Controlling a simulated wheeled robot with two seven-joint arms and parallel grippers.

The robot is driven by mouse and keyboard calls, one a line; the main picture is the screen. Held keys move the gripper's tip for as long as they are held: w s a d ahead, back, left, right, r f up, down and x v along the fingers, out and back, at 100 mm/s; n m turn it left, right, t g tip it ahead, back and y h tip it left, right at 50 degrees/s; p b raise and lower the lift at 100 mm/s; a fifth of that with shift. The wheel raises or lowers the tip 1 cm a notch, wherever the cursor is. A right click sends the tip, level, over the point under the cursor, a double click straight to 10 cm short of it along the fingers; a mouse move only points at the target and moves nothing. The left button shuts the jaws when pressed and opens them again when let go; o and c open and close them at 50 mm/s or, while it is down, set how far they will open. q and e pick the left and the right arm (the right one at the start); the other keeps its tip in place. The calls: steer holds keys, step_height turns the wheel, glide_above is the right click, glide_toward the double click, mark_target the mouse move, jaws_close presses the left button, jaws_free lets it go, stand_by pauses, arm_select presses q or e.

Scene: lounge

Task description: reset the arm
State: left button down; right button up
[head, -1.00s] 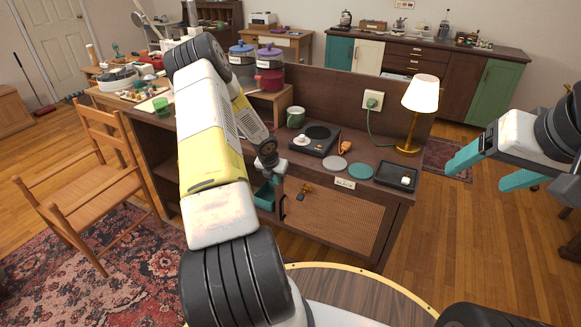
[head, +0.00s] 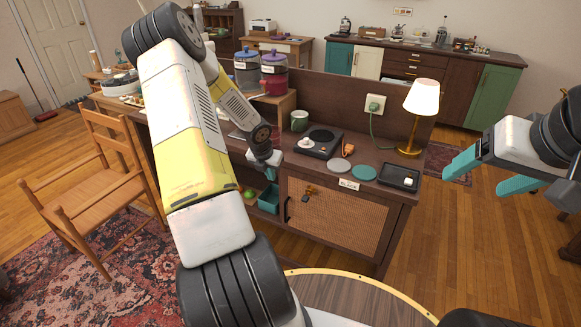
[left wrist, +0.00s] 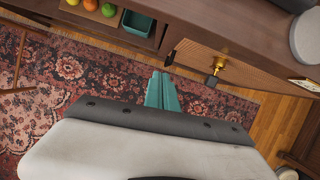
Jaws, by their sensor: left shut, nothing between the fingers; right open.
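My left arm reaches in from the left in the head view, bent over the cabinet front. My left gripper (head: 270,178) points down in front of the cabinet, partly hidden by its own wrist. In the left wrist view its teal fingers (left wrist: 161,92) are shut together with nothing between them, apart from the cabinet door (left wrist: 235,75). My right gripper (head: 490,172) is at the right edge of the head view, its teal fingers spread and empty, over open floor beside the cabinet.
The cabinet (head: 345,222) holds a hot plate (head: 318,142), a lamp (head: 421,100), a dark tray (head: 399,178) and a green mug (head: 299,120). A teal bin (head: 268,198) and fruit sit on its open shelf. A wooden chair (head: 95,175) stands at the left.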

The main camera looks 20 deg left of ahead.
arm_select(q)
steer(key=s+d+r+n+y, duration=0.1)
steer(key=s+d+r+n, duration=0.2)
steer(key=r+n, duration=0.4)
steer(key=s+d+r+n, duration=0.3)
steer(key=s+r+n, duration=0.15)
steer(key=r, duration=0.45)
steer(key=s+d+r+n+y, duration=0.1)
steer(key=s+d+r+n, duration=0.2)
steer(key=r+n, duration=0.4)
steer(key=s+d+r+n+t+h, duration=0.1)
steer(key=s+d+r+n+h, duration=0.1)
steer(key=s+d+r+n, duration=0.3)
steer(key=s+d+r+n+t+h, duration=0.1)
steer(key=s+d+r+n, duration=0.4)
steer(key=s+n, duration=0.7)
steer(key=shift+s+d+r+h, duration=0.3)
steer(key=shift+d+h, duration=0.3)
steer(key=shift+d, duration=0.6)
